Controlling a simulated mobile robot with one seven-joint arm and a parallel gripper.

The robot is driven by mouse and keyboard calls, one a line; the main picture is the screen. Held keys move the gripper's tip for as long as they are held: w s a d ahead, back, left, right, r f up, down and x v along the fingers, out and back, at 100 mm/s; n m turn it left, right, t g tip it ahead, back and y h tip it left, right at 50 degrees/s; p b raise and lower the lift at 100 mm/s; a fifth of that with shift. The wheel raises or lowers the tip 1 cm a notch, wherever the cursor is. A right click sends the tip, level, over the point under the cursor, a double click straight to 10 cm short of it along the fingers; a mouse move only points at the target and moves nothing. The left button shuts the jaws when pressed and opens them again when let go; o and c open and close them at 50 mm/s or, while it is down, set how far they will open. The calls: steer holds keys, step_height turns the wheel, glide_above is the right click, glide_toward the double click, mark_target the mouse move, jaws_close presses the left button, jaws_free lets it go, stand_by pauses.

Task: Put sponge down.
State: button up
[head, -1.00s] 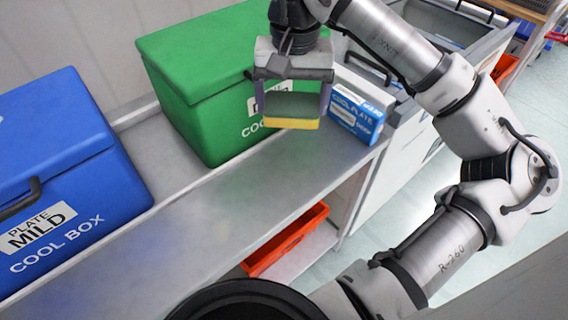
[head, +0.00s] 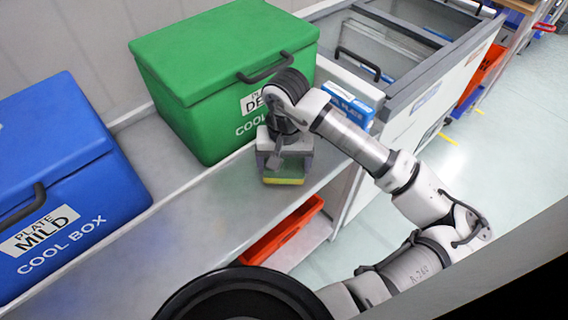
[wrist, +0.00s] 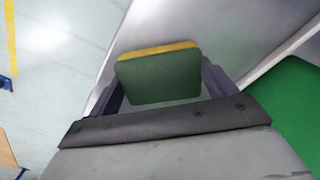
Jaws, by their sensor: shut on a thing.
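A sponge (head: 283,178), green with a yellow layer, is between the fingers of my gripper (head: 284,170) in the head view. My gripper points down at the grey shelf (head: 190,215), near its front edge and in front of the green cool box (head: 215,85). In the wrist view the sponge (wrist: 158,75) shows its dark green face and a yellow edge, with a finger of my gripper (wrist: 160,90) on each side. I cannot tell whether the sponge touches the shelf.
A blue cool box (head: 65,175) stands at the left of the shelf. A blue and white cool plate box (head: 348,104) is behind my arm at the right. An orange tote (head: 282,232) sits below. The shelf between the blue box and my gripper is clear.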

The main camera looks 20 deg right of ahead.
mark_target(285, 167)
steer(key=shift+f, duration=0.6)
steer(key=shift+f, duration=0.15)
steer(key=o, duration=1.3)
steer(key=shift+r, duration=0.35)
step_height(285, 167, up, 12)
steer(key=b, duration=0.3)
steer(key=shift+f, duration=0.15)
steer(key=shift+f, duration=0.1)
